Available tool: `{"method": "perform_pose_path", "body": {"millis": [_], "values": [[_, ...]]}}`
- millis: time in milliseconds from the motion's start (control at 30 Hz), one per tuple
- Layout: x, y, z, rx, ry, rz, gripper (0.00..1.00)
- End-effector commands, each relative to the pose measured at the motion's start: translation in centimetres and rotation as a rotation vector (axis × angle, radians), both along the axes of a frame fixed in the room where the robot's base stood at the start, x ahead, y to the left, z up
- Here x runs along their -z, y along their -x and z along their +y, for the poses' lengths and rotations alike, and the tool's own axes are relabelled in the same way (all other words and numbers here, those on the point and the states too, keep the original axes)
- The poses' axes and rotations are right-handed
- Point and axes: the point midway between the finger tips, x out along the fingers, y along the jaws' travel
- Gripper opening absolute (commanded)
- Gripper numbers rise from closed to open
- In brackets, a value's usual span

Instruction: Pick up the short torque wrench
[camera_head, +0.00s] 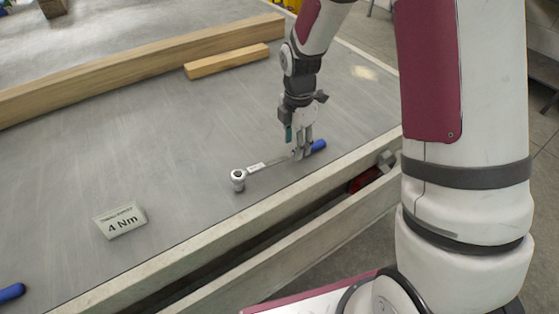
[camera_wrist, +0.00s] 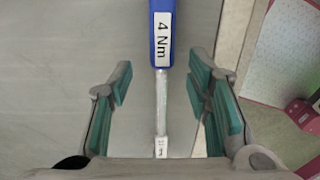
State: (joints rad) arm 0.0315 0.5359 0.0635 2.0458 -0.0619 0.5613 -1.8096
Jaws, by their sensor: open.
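The short torque wrench (camera_head: 256,167) lies on the grey table near its front edge. It has a round metal head at the left, a thin shaft with a white tag, and a blue handle at the right. My gripper (camera_head: 303,154) points down over the wrench, close to the handle, and partly hides the shaft. In the wrist view the open fingers with green pads (camera_wrist: 161,100) stand on either side of the shaft, with gaps on both sides. The blue handle (camera_wrist: 162,14) there reads "4 Nm". The wrench's head is hidden in that view.
A "4 Nm" sign (camera_head: 120,220) stands left of the wrench. Another blue handle (camera_head: 11,292) is cut off at the lower left. A long wooden beam (camera_head: 150,68) and a shorter wooden piece (camera_head: 227,61) lie behind. The table between them is clear. A pale ledge (camera_head: 290,185) runs along the front.

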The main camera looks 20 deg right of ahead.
Motion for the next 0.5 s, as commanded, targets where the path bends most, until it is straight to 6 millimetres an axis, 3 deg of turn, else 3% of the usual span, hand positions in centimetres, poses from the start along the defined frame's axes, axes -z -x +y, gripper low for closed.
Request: {"method": "perform_pose_path", "body": {"millis": [200, 500], "values": [[3.0, 0.2, -0.1, -0.001, 0.0, 0.002, 0.45], [3.4, 0.2, -0.1, 0.0, -0.001, 0.0, 0.45]]}}
